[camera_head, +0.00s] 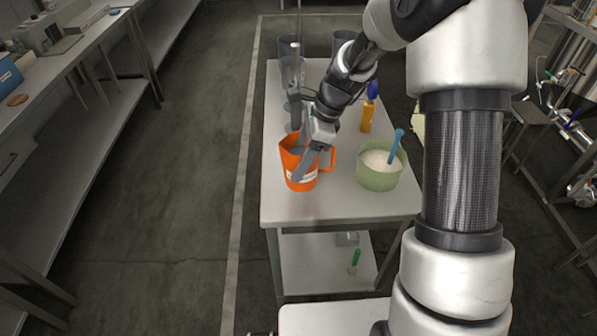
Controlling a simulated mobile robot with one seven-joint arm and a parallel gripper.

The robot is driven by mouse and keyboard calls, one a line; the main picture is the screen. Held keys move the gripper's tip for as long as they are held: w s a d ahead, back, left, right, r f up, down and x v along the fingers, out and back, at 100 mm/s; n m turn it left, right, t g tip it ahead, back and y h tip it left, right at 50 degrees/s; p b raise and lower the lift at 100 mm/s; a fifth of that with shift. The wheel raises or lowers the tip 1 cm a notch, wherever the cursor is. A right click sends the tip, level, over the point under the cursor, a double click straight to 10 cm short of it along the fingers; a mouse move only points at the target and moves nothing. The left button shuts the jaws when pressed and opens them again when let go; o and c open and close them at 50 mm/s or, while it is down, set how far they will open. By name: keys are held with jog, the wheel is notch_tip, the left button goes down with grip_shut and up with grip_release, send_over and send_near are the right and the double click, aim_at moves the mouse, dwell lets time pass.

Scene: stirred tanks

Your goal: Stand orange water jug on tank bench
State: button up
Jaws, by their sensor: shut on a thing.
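The orange water jug (297,176) is upright at the front left of the tank bench (325,205), with its handle to the right. I cannot tell whether its base touches the top or hangs just above it. My gripper (316,160) comes down from above and behind and is shut on the jug, at its handle side. The fingers cover part of the jug's rim and the handle. The bench is a light grey table with a lower shelf.
A green tub (379,178) of white powder with a blue scoop (396,145) stands right of the jug. Behind it is an orange bottle with a blue cap (367,112). Clear tanks (291,65) stand at the back. The bench's front strip is clear.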

jog(key=shift+w+f, duration=0.1)
jog(key=shift+f, duration=1.9)
jog(key=shift+f+b, duration=0.2)
jog(key=shift+b, duration=0.1)
jog(key=o, duration=1.7)
jog(key=shift+c, duration=0.2)
jog(key=shift+r, duration=0.1)
